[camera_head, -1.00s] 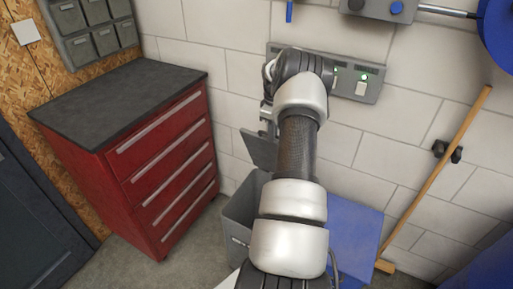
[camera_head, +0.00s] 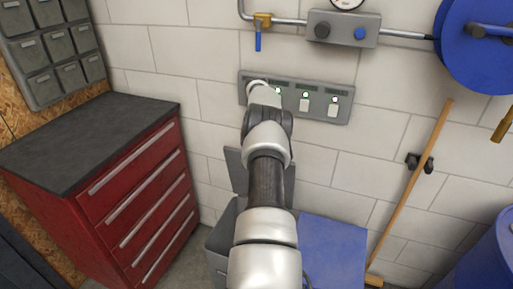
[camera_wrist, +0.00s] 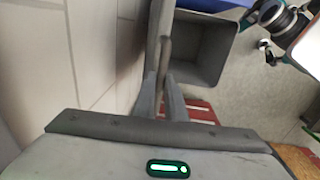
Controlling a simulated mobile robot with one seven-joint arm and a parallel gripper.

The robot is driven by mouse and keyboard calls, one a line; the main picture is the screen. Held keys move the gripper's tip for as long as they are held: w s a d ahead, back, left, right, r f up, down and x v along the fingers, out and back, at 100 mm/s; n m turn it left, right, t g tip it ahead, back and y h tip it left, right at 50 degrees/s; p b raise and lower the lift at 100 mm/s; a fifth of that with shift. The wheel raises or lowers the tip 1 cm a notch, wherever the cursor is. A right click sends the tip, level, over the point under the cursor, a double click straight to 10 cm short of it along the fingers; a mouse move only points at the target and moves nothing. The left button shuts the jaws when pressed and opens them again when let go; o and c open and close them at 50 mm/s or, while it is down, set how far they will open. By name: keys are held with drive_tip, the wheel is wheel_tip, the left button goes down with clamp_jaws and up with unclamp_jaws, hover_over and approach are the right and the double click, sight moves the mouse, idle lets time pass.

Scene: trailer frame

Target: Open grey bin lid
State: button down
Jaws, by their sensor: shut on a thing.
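The grey bin (camera_head: 219,246) stands on the floor against the wall, partly hidden by my arm in the head view. Its grey lid (camera_head: 234,169) is raised and stands steeply near the wall. In the wrist view the open, empty-looking bin interior (camera_wrist: 205,45) shows, with the lid (camera_wrist: 157,35) seen nearly edge-on beside the wall. My gripper (camera_wrist: 161,85) has its fingers on either side of the lid's edge and is shut on it. In the head view the fingers are hidden behind my arm.
A red drawer cabinet (camera_head: 135,215) stands left of the bin. A blue lid (camera_head: 333,250) lies flat to the right. A broom (camera_head: 413,190) leans at right, near a blue drum (camera_head: 490,255).

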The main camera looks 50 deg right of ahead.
drive_tip(key=shift+s+f, duration=0.3)
drive_tip(key=shift+f, duration=0.25)
drive_tip(key=c, duration=2)
unclamp_jaws()
drive_tip(key=shift+o, duration=0.9)
drive_tip(key=shift+w+d+f, duration=0.1)
drive_tip(key=shift+w+d, duration=0.05)
drive_tip(key=shift+w+r, duration=0.15)
drive_tip(key=shift+r, duration=0.3)
wheel_tip(320, 180, up, 17)
drive_tip(key=a+p, duration=0.1)
drive_tip(key=p, duration=0.1)
drive_tip(key=shift+s, duration=0.25)
drive_tip(key=shift+a, duration=0.1)
